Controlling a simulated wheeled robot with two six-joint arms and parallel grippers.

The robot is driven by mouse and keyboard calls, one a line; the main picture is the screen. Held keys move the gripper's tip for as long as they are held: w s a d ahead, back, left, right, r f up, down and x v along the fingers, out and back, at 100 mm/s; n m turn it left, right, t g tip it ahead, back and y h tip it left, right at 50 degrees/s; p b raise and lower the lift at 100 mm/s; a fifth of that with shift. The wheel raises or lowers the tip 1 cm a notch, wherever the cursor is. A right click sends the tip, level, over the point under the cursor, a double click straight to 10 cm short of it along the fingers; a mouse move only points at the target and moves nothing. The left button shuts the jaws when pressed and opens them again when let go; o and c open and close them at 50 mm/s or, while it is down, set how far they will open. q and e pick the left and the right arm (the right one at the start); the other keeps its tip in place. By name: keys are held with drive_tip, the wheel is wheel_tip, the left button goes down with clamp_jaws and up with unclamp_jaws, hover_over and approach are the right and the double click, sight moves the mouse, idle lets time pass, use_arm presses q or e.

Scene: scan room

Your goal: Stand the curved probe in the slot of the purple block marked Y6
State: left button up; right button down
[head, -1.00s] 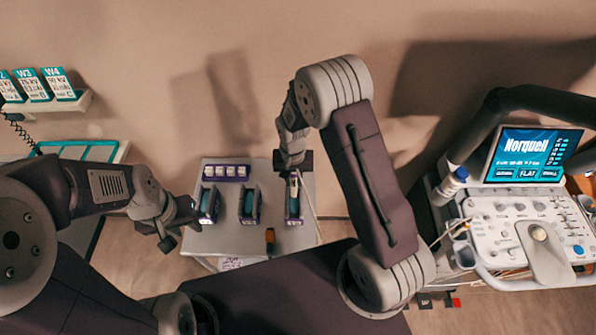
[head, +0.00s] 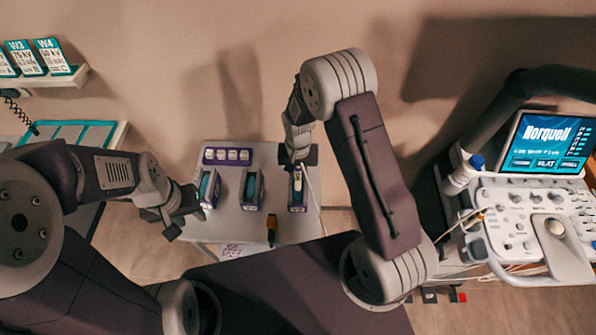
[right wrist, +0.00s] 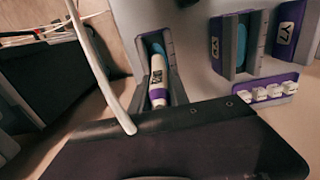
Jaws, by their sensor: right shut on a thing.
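My right gripper (head: 298,165) is shut on the curved probe (head: 297,182), a white body with a purple band, held upright over the right-hand purple block (head: 299,208). In the right wrist view the probe (right wrist: 157,82) lines up with that block's slot (right wrist: 152,45), its far end at or inside it; the depth cannot be told. That block's label is hidden. The middle block (head: 244,190) stands apart from it. A purple face marked Y7 (right wrist: 286,38) shows in the right wrist view. My left gripper (head: 184,216) looks open and empty, beside the left-hand block (head: 207,190).
A purple strip with white cubes (head: 227,155) lies at the table's back. An orange-and-black item (head: 272,230) is at its front edge. The probe's pale cable (right wrist: 98,70) runs beside it. An ultrasound console (head: 530,220) stands right; a card shelf (head: 50,78) is at left.

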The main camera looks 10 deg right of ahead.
drive_tip(key=shift+f+b, duration=0.35)
drive_tip(key=shift+f, duration=0.45)
drive_tip(key=shift+f, duration=0.4)
drive_tip(key=c, duration=1.2)
unclamp_jaws()
drive_tip(key=shift+o, duration=0.2)
wheel_tip(320, 180, up, 9)
drive_tip(key=shift+r+b, duration=0.1)
drive_tip(key=shift+b, duration=0.45)
